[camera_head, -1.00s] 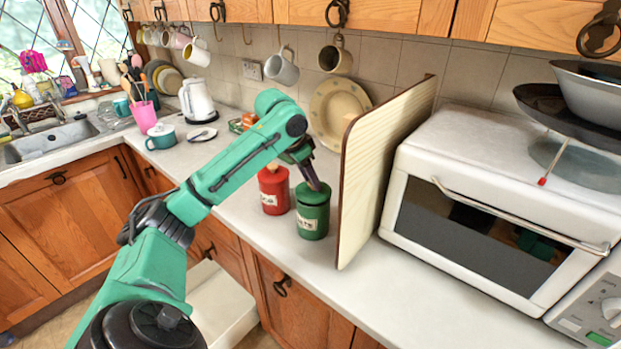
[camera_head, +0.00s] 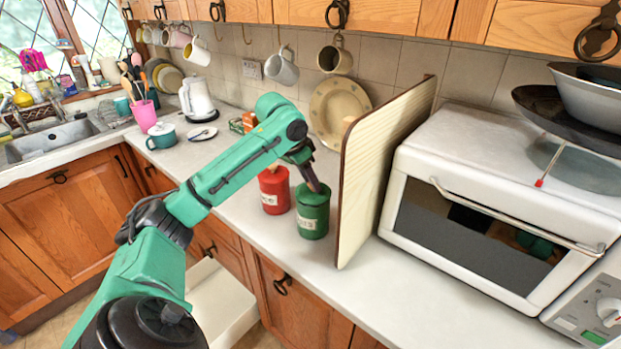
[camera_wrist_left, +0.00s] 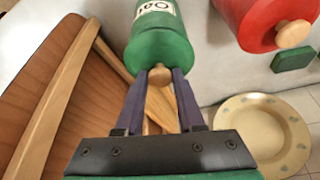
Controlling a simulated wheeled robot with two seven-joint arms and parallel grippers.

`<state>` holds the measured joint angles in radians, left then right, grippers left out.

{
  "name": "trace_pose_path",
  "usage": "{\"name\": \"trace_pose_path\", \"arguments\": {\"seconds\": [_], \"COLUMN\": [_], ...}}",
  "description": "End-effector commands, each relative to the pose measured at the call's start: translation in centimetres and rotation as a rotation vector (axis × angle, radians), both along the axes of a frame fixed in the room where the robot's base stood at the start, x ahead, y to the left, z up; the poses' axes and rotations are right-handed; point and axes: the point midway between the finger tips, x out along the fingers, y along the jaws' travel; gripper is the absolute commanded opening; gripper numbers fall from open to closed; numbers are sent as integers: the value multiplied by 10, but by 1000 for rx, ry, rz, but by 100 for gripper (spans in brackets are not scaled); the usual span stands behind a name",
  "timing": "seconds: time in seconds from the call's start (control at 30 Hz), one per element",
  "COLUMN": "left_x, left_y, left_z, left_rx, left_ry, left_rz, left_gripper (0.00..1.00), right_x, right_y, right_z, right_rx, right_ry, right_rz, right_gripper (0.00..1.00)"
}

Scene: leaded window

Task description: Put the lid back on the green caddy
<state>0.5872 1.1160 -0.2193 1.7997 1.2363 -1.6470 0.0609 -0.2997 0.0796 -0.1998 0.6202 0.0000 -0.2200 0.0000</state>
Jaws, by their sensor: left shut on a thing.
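The green caddy (camera_head: 313,221) with a white label stands upright on the worktop, left of the upright wooden board. It also shows in the left wrist view (camera_wrist_left: 157,18). The green lid (camera_wrist_left: 158,50) is at the mouth of the caddy, lined up with it; I cannot tell whether it is fully seated. My left gripper (camera_head: 316,186) is above the caddy. In the left wrist view its fingers (camera_wrist_left: 158,78) are shut on the lid's wooden knob (camera_wrist_left: 160,75). My right gripper is not in view.
A red caddy (camera_head: 274,190) stands close on the left, and the tall wooden board (camera_head: 377,170) close on the right. A plate (camera_head: 338,110) leans on the wall behind. A white oven (camera_head: 490,205) is right of the board. The worktop in front is clear.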

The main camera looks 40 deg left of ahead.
Motion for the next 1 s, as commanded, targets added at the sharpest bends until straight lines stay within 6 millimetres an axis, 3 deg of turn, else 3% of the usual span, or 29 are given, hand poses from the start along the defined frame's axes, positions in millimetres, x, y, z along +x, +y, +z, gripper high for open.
{"name": "trace_pose_path", "arguments": {"seconds": [0.37,0.4,0.5,0.7,0.73,0.8,1.0], "left_x": [0,0,0,0,0,0,0], "left_y": [0,0,0,0,0,0,0], "left_z": [0,0,0,0,0,0,0], "left_rx": [0,0,0,0,0,0,0], "left_ry": [0,0,0,0,0,0,0], "left_rz": [0,0,0,0,0,0,0], "left_gripper": [0,41,72,72,76,100,100], "right_x": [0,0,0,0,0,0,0], "right_y": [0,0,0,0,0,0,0], "right_z": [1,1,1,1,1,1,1], "right_rx": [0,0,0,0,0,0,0], "right_ry": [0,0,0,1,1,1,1], "right_rz": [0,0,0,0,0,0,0], "right_gripper": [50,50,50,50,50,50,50]}}
